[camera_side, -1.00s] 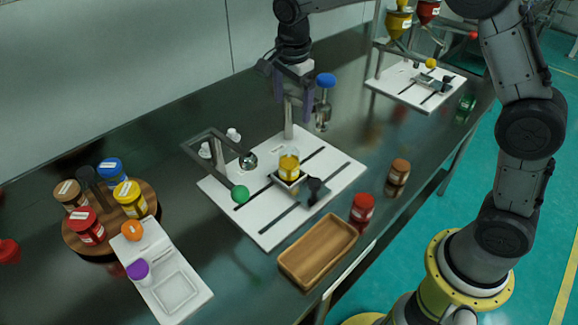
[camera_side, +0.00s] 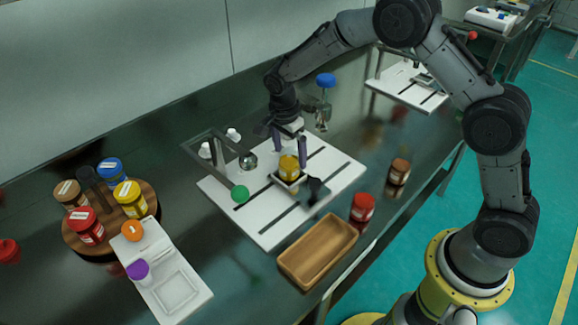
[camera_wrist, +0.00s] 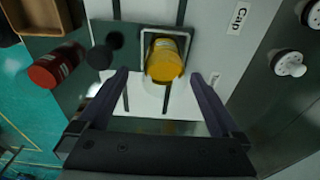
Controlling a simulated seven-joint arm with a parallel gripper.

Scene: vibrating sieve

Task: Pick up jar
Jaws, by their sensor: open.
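A jar with a yellow lid (camera_side: 289,167) stands in a small square holder (camera_side: 279,184) on the white sieve board (camera_side: 262,228). My gripper (camera_side: 290,160) is open above and around the upper part of this jar in the side view; I cannot tell whether a finger touches it. In the wrist view the jar's yellow lid (camera_wrist: 165,61) is ahead of the open gripper (camera_wrist: 160,85), between the lines of the two fingers and nearer the right one. Nothing is held.
A green ball knob (camera_side: 240,193) and a black knob (camera_side: 314,184) flank the holder. A red jar (camera_side: 362,207), a brown-lidded jar (camera_side: 399,171) and a wooden tray (camera_side: 318,250) stand to the right. A round wooden rack (camera_side: 82,246) with several jars is at left.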

